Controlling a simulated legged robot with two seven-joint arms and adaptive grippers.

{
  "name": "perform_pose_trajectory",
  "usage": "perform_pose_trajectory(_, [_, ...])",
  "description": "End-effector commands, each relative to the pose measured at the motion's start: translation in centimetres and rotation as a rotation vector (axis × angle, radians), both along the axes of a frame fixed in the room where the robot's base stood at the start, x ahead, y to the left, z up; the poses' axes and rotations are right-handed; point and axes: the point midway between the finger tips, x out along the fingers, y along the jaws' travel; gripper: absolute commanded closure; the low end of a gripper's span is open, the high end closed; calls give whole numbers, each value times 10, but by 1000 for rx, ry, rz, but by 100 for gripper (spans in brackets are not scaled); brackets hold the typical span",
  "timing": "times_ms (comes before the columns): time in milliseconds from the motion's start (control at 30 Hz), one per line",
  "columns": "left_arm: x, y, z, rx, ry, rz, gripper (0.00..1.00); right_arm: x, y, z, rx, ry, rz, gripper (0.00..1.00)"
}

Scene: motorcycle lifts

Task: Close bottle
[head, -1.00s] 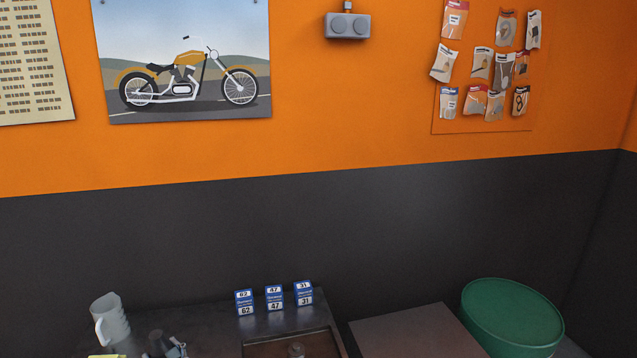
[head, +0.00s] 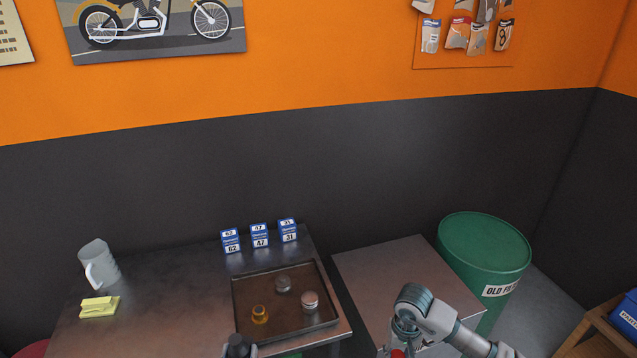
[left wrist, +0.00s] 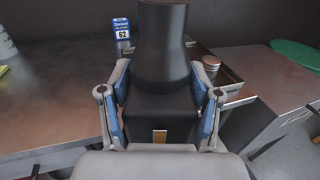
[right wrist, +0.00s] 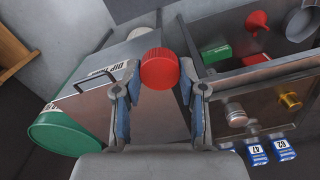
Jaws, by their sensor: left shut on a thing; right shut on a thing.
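A black bottle (left wrist: 160,55) stands upright between the fingers of my left gripper (left wrist: 160,85), which is shut on it. Its dark top (head: 238,345) shows at the bottom edge of the head view, in front of the table. A red cap (right wrist: 159,69) is held between the fingertips of my right gripper (right wrist: 160,80), which is shut on it. The cap (head: 398,353) shows partly at the bottom edge of the head view, right of the bottle and apart from it. The bottle's mouth is not clearly visible.
A brown tray (head: 245,285) on the metal table (head: 165,295) holds an amber, a dark grey and a silver piece. Blue boxes (head: 260,236), a pitcher (head: 98,264) and a yellow sponge (head: 98,307) stand on the table. A grey cabinet (head: 385,270) and green drum (head: 485,250) are at right.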

Motion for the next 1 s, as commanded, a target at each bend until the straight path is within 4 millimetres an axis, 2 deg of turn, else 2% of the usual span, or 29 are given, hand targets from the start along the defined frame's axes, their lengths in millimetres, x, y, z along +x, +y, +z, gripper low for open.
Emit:
perform_pose_trajectory(33, [0, 0, -8, -1, -3, -1, 100, 0, 0, -10, 0, 2, 0, 70])
perform_pose_trajectory(233, [1, 0, -32, 0, -3, 0, 100, 0, 0, -35, 0, 7, 0, 70])
perform_pose_trajectory(600, [0, 0, -96, 2, -2, 2, 100, -1, 0, -98, 0, 24, 0, 70])
perform_pose_trajectory(733, [0, 0, -103, 3, -5, 2, 100, -1, 0, -106, 0, 27, 0, 70])
perform_pose_trajectory(1000, [-1, 0, -102, 3, -7, 2, 100, -2, 0, -105, 0, 26, 0, 70])
